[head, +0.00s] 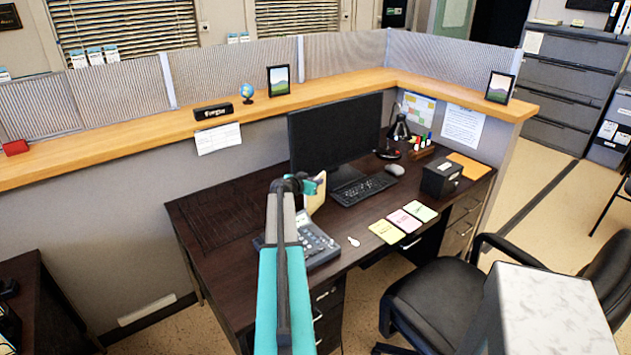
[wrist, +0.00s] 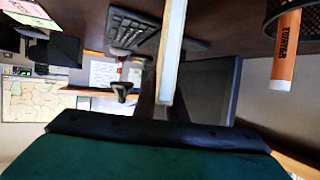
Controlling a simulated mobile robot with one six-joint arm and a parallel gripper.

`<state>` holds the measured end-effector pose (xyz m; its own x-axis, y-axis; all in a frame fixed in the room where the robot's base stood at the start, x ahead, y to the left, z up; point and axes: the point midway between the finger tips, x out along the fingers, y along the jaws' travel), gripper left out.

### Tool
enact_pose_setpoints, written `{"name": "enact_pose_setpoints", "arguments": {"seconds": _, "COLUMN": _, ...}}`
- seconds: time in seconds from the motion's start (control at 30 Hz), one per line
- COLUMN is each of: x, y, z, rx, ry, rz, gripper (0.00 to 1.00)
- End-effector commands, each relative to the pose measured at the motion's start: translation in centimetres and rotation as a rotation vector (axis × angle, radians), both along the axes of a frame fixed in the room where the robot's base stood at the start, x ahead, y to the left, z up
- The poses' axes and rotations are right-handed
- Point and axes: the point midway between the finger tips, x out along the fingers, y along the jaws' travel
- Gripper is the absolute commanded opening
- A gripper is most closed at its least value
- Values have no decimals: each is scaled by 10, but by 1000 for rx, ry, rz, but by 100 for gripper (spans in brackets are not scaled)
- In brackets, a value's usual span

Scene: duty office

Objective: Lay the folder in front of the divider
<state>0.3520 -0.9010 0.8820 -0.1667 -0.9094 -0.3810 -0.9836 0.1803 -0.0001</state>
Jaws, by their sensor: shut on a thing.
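My gripper (head: 308,184) is above the desk, left of the keyboard, shut on a cream folder (head: 316,194). The folder stands on edge, partly hidden by the gripper and arm. In the wrist view the folder (wrist: 172,52) shows as a narrow pale slab, nearly edge-on. I cannot tell whether its lower edge touches the desk. The grey divider (head: 252,155) runs behind the desk under a wooden ledge, behind the gripper. The dark desk (head: 215,205) has a wide bare area at its left, in front of the divider.
The monitor (head: 335,130) and keyboard (head: 362,189) are right of the gripper. A desk phone (head: 318,245) is close below it. A mesh cup holding an orange tube (wrist: 286,48) is at the wrist view's right. Colored note pads (head: 404,222) lie near the front edge.

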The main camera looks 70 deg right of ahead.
Motion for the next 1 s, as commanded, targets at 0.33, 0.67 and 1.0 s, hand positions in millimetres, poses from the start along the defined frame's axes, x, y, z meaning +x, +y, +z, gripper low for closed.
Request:
{"name": "enact_pose_setpoints", "arguments": {"seconds": 0.33, "x": 1, "y": 0, "z": -1, "rx": -1, "ry": 0, "rz": 1, "gripper": 0}}
{"name": "enact_pose_setpoints", "arguments": {"seconds": 0.67, "x": 1, "y": 0, "z": -2, "rx": 0, "ry": 1, "rz": 1, "gripper": 29}}
{"name": "enact_pose_setpoints", "arguments": {"seconds": 1.0, "x": 2, "y": 1, "z": -1, "rx": 0, "ry": 0, "rz": 2, "gripper": 29}}
